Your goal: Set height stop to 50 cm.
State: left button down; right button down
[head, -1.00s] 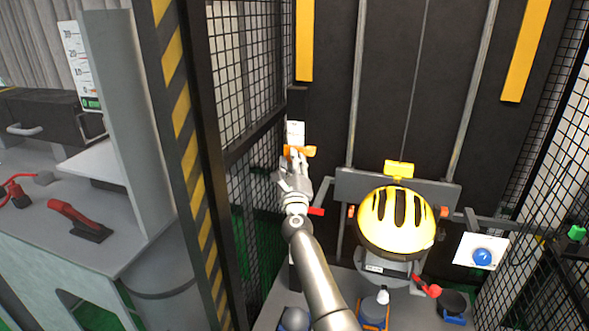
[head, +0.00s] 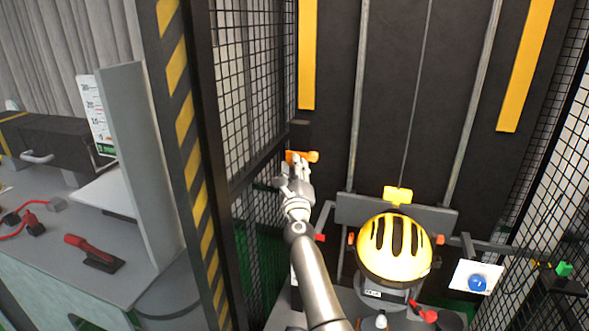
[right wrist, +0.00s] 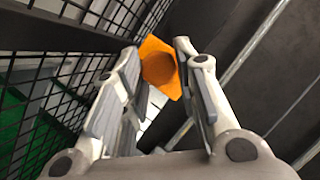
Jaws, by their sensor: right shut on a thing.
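The orange height stop (head: 312,156) is on the dark upright at the left of the drop tower, beside the mesh wall. My right gripper (head: 293,165) is shut on it. In the right wrist view the orange stop (right wrist: 160,66) sits between the two fingertips (right wrist: 158,62). Any height scale beside the stop is hidden behind my gripper, and no reading shows. My left gripper is not in view.
A yellow helmet (head: 393,245) sits below a yellow block (head: 397,194) in the tower. Black mesh (head: 245,90) runs close on the left, past a striped post (head: 180,130). A white panel with a blue button (head: 477,283) is at the right. A bench with a red-handled lever (head: 92,250) is at the left.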

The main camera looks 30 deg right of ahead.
jog(key=c, duration=1.1)
grip_release()
jog(key=shift+f, duration=0.1)
jog(key=v, duration=0.7)
jog(key=shift+s, duration=0.2)
jog(key=shift+a, duration=0.15)
